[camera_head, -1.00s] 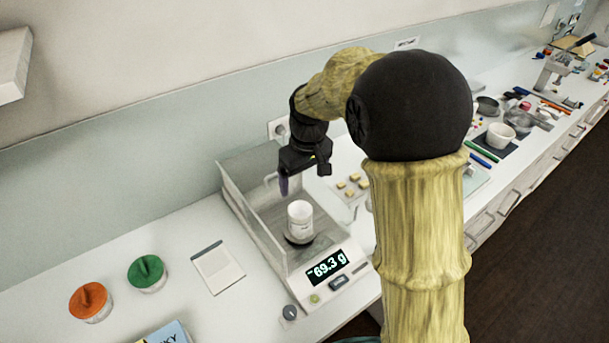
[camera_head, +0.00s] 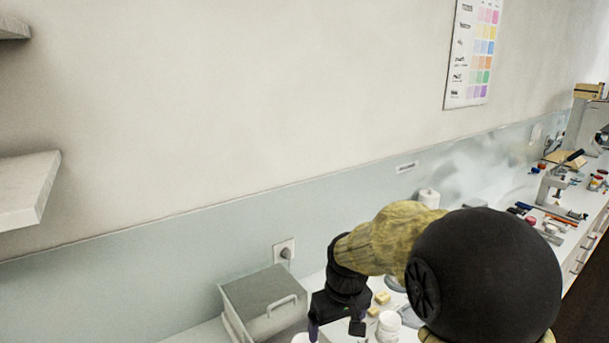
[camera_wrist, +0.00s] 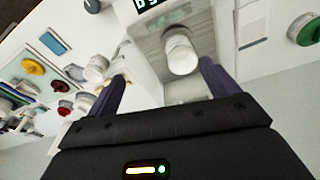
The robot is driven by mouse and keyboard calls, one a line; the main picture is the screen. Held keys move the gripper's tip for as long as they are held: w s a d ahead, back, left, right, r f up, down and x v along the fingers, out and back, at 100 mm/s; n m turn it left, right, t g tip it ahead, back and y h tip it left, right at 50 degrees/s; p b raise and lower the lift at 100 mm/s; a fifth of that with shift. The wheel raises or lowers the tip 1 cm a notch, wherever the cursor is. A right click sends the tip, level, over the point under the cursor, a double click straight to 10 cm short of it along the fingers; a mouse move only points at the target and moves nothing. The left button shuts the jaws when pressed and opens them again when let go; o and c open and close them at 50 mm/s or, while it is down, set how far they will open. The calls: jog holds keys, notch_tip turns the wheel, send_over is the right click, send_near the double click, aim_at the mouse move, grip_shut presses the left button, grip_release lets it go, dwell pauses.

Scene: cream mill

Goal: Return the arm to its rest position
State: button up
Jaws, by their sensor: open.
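My gripper (camera_head: 335,326) hangs pointing down at the bottom edge of the head view, with dark purple fingers. In the wrist view my gripper (camera_wrist: 162,70) has its fingers spread apart with nothing held between them. A white jar (camera_wrist: 180,52) stands on the balance (camera_wrist: 147,42), beyond the fingertips and apart from them.
Another white jar (camera_head: 388,324) and yellow blocks (camera_head: 382,298) are right of my gripper. A shelf (camera_head: 28,190) juts from the wall at left. A wall socket (camera_head: 284,251) is behind the balance. In the wrist view, a green-lidded container (camera_wrist: 304,30) and several small items share the counter.

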jog(key=s+d+f+m, duration=0.2)
jog(key=s+d, duration=0.2)
jog(key=s, duration=0.2)
jog(key=s+d+f+m+t, duration=0.1)
jog(key=s+d+f+m, duration=0.1)
jog(key=s+d, duration=0.2)
jog(key=s, duration=0.3)
jog(key=shift+d+f+m+h, duration=0.15)
jog(key=shift+d+m+h, duration=0.05)
jog(key=shift+m+h, duration=0.1)
jog(key=shift+s, duration=0.1)
dwell(1.7)
